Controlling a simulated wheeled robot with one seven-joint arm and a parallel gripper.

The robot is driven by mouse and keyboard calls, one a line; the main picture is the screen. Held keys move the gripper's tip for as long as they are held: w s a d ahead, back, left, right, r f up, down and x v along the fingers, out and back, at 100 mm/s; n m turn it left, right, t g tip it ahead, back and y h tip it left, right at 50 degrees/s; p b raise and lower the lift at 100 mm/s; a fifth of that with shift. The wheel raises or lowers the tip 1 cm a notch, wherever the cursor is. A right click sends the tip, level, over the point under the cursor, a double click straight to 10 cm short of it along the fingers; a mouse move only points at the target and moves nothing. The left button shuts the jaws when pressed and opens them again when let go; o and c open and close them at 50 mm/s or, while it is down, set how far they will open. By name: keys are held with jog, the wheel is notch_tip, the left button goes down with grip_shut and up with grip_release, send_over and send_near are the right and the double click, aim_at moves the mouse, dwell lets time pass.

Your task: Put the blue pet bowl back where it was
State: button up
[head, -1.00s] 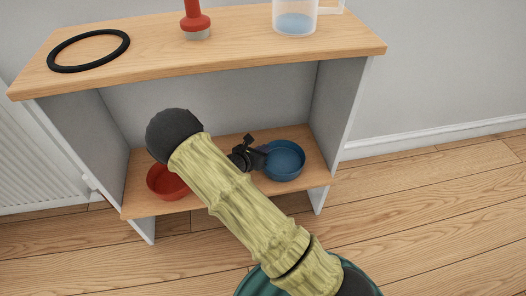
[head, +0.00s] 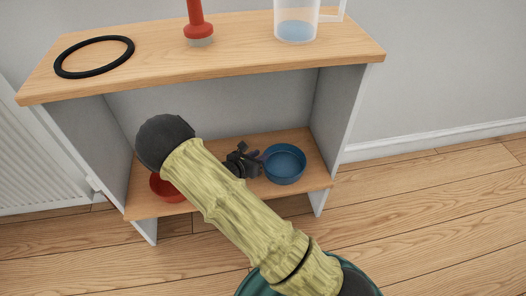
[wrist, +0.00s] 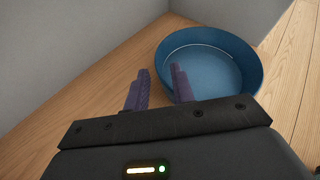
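The blue pet bowl (head: 285,165) stands upright on the right part of the lower shelf (head: 300,190). In the wrist view the bowl (wrist: 225,75) is at the upper right. My gripper (head: 261,155) is low over the shelf, just left of the bowl. In the wrist view its two purple fingers (wrist: 159,68) are apart with nothing clamped between them. The right finger overlaps the bowl's left side in the picture; I cannot tell whether it touches. The left finger is outside the bowl.
A red bowl (head: 165,188) on the lower shelf's left is partly hidden by my arm. The top board (head: 230,60) carries a black ring (head: 66,71), a red-handled object (head: 196,20) and a clear jug (head: 296,22). Side panels (head: 340,110) bound the shelf.

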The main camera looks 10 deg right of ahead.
jog(key=p+v, duration=0.2)
jog(key=v, duration=0.6)
jog(key=shift+a+p, duration=0.15)
jog(key=shift+p, duration=0.2)
jog(key=shift+s+r, duration=0.1)
jog(key=s+d+r+m+g+y, duration=0.3)
jog(key=s+d+r+m+g, duration=0.45)
jog(key=m, duration=0.55)
jog(key=s+d+r+m+t+y, duration=0.1)
jog(key=s+d+r+m+y, duration=0.2)
jog(key=s+r+m+y, duration=0.4)
notch_tip(320, 180, up, 2)
jog(key=s+m, duration=0.2)
jog(key=m, duration=0.6)
